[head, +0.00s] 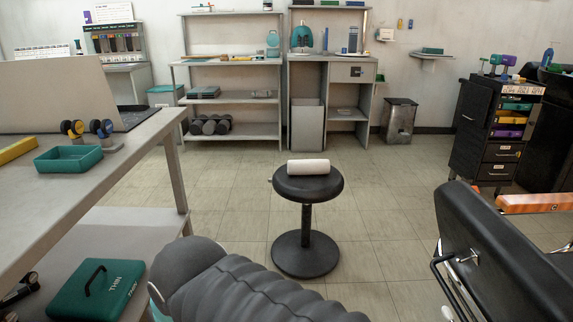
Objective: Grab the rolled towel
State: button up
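A white rolled towel (308,166) lies on its side on the round black seat of a stool (308,188) in the middle of the head view. Its length runs left to right, and nothing covers it. The stool stands upright on a round black base. My gripper is not in view.
A table (150,140) with a teal tray (68,160) stands left. A black chair (490,250) and a drawer cart (474,128) stand right. Tiled floor around the stool is clear. Shelves line the back.

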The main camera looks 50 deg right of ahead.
aim_at(307, 167)
jog(key=z, duration=0.25)
jog(key=i, duration=0.85)
jog(key=z, duration=0.75)
jog(key=i, duration=0.35)
jog(key=z, duration=0.2)
